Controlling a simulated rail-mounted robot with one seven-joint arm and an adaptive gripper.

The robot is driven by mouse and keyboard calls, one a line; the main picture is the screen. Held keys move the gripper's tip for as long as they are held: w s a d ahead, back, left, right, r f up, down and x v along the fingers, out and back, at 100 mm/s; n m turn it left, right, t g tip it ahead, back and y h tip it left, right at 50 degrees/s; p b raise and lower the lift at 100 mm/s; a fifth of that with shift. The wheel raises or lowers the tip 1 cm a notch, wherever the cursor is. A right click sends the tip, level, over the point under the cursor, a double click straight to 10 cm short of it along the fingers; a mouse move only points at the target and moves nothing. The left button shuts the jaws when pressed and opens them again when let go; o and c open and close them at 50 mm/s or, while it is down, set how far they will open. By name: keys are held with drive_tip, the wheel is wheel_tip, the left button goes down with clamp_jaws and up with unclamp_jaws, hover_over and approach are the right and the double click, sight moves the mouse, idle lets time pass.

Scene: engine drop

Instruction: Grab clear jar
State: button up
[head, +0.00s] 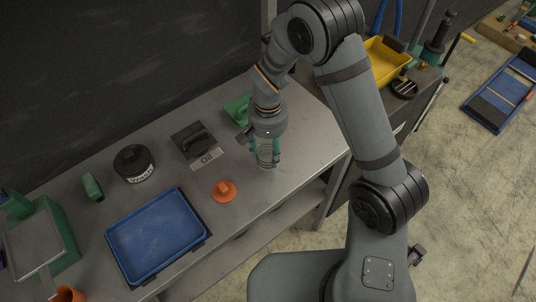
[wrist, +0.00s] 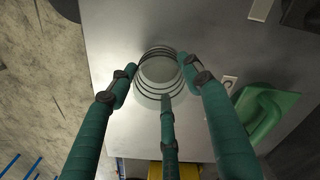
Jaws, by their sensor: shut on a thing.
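The clear jar (head: 266,158) is a see-through, ridged cylinder near the right end of the grey workbench in the head view. My gripper (head: 264,150) points down with its green fingers around it. In the wrist view the jar (wrist: 160,73) is seen from above with dark rings. The green fingers of my gripper (wrist: 157,84) close on its sides. The jar looks upright. Whether its base touches the bench is hard to tell.
A green item (head: 238,109) lies close behind the jar. A yellow bin (head: 387,62) stands behind right.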

clamp_jaws()
drive_tip(key=shift+r, duration=0.1)
